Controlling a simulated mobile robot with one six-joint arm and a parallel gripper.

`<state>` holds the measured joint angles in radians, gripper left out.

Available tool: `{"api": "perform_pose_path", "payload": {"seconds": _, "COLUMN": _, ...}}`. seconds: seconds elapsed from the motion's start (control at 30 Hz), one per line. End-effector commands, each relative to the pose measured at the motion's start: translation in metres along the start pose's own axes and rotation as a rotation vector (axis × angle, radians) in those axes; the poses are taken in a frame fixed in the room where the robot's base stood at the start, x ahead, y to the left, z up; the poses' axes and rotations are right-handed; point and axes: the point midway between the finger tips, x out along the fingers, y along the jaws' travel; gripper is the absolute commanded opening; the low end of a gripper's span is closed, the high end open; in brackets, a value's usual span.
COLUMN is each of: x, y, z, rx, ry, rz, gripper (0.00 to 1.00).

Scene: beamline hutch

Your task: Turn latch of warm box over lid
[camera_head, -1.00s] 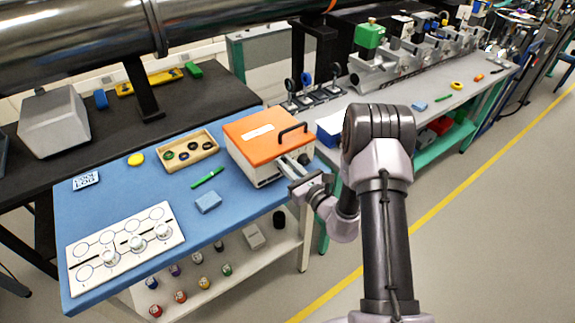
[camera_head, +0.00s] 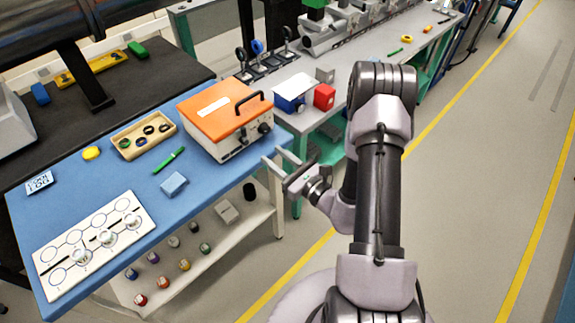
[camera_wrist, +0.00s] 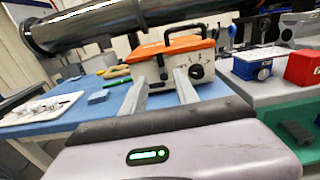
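The warm box (camera_head: 225,118) has an orange lid with a black handle and a white body. It stands on the blue bench top, lid down. A dark round knob (camera_head: 264,127) shows on its front face, and also in the wrist view (camera_wrist: 197,72). A small dark part, perhaps the latch, sits left of the knob below the lid; its position is too small to tell. My gripper (camera_head: 276,158) is open and empty, in front of the box and apart from it. In the wrist view its two fingers (camera_wrist: 162,90) point toward the box front.
On the blue bench (camera_head: 110,185) are a wooden tray (camera_head: 122,146), a green pen (camera_head: 168,160), a blue block (camera_head: 174,184) and a white circle-marked plate (camera_head: 60,272). A blue-and-white device (camera_head: 294,92) and a red box (camera_head: 324,97) stand behind my arm. The floor to the right is clear.

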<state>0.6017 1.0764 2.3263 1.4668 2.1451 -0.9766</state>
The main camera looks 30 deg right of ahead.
Motion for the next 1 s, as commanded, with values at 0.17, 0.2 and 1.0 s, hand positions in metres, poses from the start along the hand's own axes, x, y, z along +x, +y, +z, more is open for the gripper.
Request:
{"api": "perform_pose_path", "payload": {"seconds": 0.17, "x": -0.041, "y": -0.002, "z": 0.0, "rx": 0.001, "ry": 0.002, "rz": -0.004, "gripper": 0.36}}
{"api": "perform_pose_path", "payload": {"seconds": 0.2, "x": -0.046, "y": -0.001, "z": 0.0, "rx": 0.0, "ry": 0.002, "rz": -0.003, "gripper": 0.36}}
{"api": "perform_pose_path", "payload": {"seconds": 1.0, "x": -0.04, "y": 0.133, "z": 0.11, "rx": -0.265, "ry": -0.088, "rz": 0.648, "gripper": 0.36}}
